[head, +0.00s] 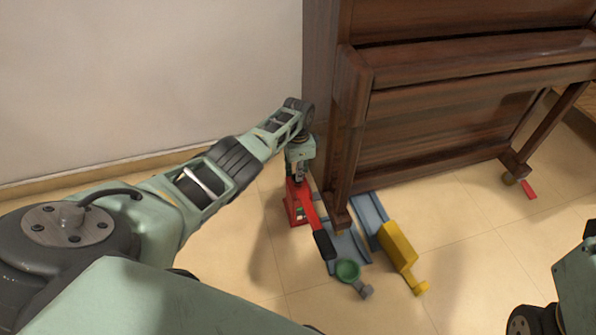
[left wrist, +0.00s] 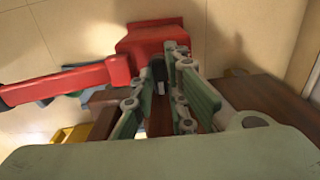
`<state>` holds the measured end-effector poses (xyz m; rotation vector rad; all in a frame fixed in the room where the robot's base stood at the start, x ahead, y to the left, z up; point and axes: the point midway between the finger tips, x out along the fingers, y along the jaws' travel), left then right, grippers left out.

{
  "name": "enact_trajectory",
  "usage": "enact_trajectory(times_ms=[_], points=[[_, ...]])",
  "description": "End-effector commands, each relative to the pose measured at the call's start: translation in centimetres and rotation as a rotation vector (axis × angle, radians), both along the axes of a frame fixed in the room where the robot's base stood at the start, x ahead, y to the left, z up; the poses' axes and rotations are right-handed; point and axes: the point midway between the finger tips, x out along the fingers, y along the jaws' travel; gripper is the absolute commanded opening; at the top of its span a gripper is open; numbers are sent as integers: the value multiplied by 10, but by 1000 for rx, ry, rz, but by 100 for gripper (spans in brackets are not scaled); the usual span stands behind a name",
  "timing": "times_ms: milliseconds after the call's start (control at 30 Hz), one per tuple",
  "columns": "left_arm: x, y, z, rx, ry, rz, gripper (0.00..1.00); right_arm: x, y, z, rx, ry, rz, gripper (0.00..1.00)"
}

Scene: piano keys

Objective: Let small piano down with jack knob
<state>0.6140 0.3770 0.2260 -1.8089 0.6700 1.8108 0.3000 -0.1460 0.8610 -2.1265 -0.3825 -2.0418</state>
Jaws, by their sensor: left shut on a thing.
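The small brown upright piano (head: 450,130) stands against the wall at the right of the head view. A red jack (head: 293,210) with a long black-tipped handle (head: 323,240) stands on the floor by its near left leg. My left gripper (head: 298,178) reaches down onto the jack from above. In the left wrist view its green fingers (left wrist: 160,95) are closed around a small dark knob (left wrist: 157,72) beside the red jack body (left wrist: 150,40). The fingers partly hide the knob. My right gripper is out of view; only part of my right arm shows at the right edge.
A small red piece (head: 528,189) lies by the far leg. Tiled floor in front is clear.

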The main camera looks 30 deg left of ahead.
Motion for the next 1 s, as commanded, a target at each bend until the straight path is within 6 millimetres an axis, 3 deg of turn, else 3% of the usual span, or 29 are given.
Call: enact_trajectory(times_ms=[467,500,700,1000], points=[[0,-1,0,-2,-1,-16,0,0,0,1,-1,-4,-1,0],[0,-1,0,-2,-1,-16,16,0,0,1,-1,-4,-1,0],[0,-1,0,-1,0,-14,32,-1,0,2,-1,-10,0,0],[0,0,1,-1,-1,-13,32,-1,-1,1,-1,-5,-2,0]])
